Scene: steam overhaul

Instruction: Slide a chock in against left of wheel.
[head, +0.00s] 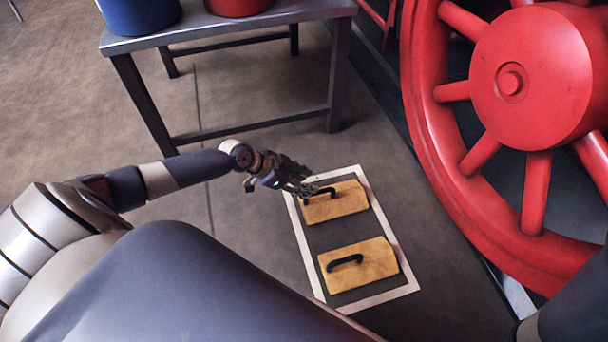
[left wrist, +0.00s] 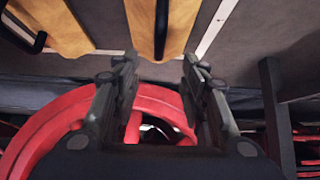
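Two yellow wooden chocks with black handles lie on a white-bordered dark floor mat (head: 291,223), left of the big red spoked wheel (head: 436,150). The far chock (head: 346,204) has my left gripper (head: 308,188) at the left end of its handle. The near chock (head: 372,266) lies apart from it, nothing touching it. In the left wrist view the fingers of my left gripper (left wrist: 158,68) stand wide apart and empty. A chock (left wrist: 141,28) and its handle show beyond the gap between them. Whether the fingers touch the handle is unclear. My right gripper is out of view.
A grey metal bench (head: 240,21) stands at the back, carrying a blue container (head: 138,14) and a red one (head: 236,5). Open floor (head: 70,90) lies left of the bench. A strip of dark floor (head: 430,240) separates the mat from the wheel.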

